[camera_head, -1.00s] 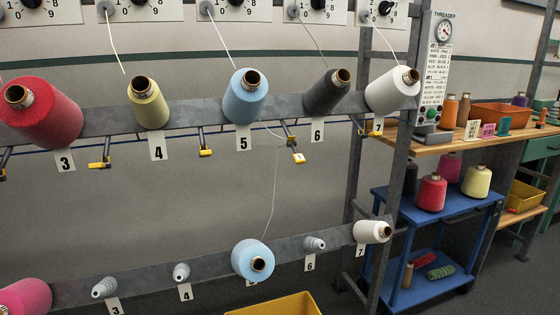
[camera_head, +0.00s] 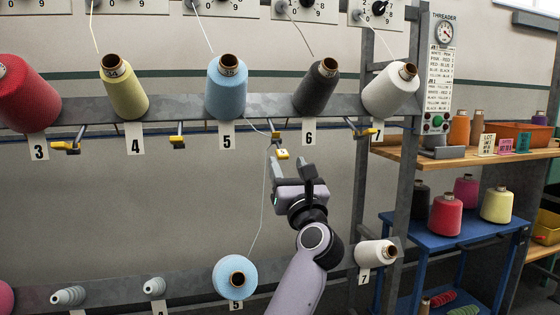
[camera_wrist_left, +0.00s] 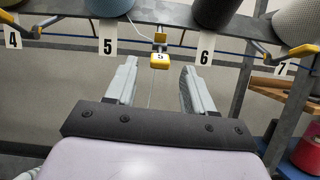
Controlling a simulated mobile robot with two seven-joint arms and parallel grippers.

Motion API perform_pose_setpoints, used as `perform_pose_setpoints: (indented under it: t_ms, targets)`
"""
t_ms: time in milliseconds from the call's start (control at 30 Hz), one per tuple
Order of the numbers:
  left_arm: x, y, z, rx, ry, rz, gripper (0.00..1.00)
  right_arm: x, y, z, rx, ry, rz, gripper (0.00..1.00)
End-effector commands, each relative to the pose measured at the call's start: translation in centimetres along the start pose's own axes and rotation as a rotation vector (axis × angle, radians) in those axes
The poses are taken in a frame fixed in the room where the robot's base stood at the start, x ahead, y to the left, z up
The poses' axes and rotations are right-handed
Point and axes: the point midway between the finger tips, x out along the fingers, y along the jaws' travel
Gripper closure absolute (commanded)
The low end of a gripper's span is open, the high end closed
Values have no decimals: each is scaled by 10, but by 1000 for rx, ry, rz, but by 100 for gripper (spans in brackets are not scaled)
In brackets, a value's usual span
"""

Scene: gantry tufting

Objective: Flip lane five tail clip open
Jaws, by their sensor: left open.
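The lane five tail clip (camera_head: 282,154) is a small yellow piece with a 5 on it, hanging under the rail right of the 5 tag (camera_head: 226,134). Whether it is open or shut I cannot tell. A pale thread (camera_head: 262,205) runs down from it to the lower blue cone (camera_head: 235,278). My left gripper (camera_head: 291,166) is open and empty, pointing up just below the clip. In the left wrist view the clip (camera_wrist_left: 159,61) shows between and beyond the two fingers, apart from both. My right gripper is out of view.
Neighbouring yellow clips hang near lane 4 (camera_head: 178,141) and lane 7 (camera_head: 364,133). The upper blue cone (camera_head: 227,90) and dark cone (camera_head: 317,88) sit above on the rail. A grey upright (camera_head: 411,175) stands to the right, before a blue cart (camera_head: 440,228).

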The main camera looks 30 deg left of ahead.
Motion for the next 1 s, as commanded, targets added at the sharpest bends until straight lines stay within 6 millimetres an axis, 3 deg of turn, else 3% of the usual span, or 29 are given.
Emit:
perform_pose_setpoints:
  t_ms: [167, 600, 1000]
  targets:
    - [11, 0, 3, -66, 29, 11, 47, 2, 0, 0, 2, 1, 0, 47]
    - [68, 0, 2, -63, 27, 9, 47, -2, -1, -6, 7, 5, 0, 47]
    - [76, 0, 0, -63, 28, 8, 47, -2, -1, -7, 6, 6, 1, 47]
